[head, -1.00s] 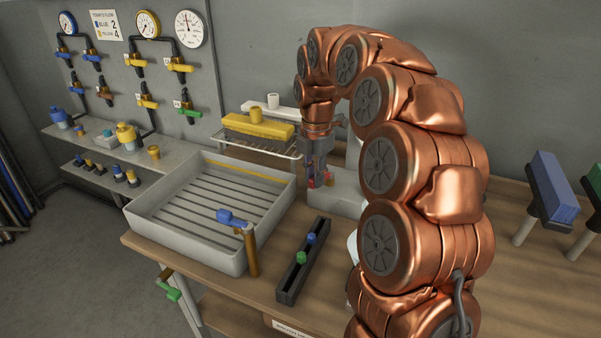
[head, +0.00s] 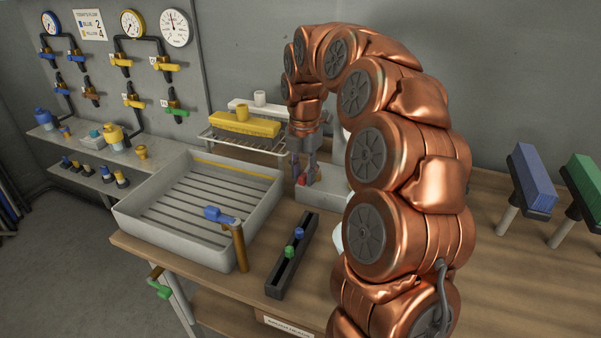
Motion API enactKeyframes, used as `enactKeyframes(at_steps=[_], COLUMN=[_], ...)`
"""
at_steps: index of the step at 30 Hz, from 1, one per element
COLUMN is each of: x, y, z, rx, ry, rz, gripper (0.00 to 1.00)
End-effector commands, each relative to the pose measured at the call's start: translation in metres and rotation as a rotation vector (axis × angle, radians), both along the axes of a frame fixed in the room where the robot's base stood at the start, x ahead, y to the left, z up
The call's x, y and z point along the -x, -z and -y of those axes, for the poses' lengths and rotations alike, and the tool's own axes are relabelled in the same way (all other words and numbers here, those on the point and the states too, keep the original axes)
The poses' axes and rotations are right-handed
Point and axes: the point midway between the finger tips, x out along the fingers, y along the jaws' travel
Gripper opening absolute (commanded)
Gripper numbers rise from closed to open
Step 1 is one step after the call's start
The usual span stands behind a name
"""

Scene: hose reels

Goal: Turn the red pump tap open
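A small red part (head: 302,180), which may be the red pump tap, shows at the fingertips of my gripper (head: 304,177).
A grey slatted tray (head: 245,258) stands left, with a blue-handled brown tap (head: 238,245) at its front corner. A dark rail (head: 280,285) with blue and green knobs lies beside it. A yellow block (head: 245,124) sits on a wire rack behind. Brushes (head: 533,178) stand right.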

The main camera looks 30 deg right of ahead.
Motion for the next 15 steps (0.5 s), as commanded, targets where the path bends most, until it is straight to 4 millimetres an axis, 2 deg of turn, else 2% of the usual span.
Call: enactKeyframes(at_steps=[3,11,15], x=[-0.0002,-0.0006,-0.0011], y=[-0.0002,-0.0008,-0.0073], z=[0.0004,0.0007,0.0007], rx=[0.001,0.002,0.003], ry=[0.000,0.000,0.000], rz=[0.000,0.002,0.004], gripper=[0.46,0.46,0.46])
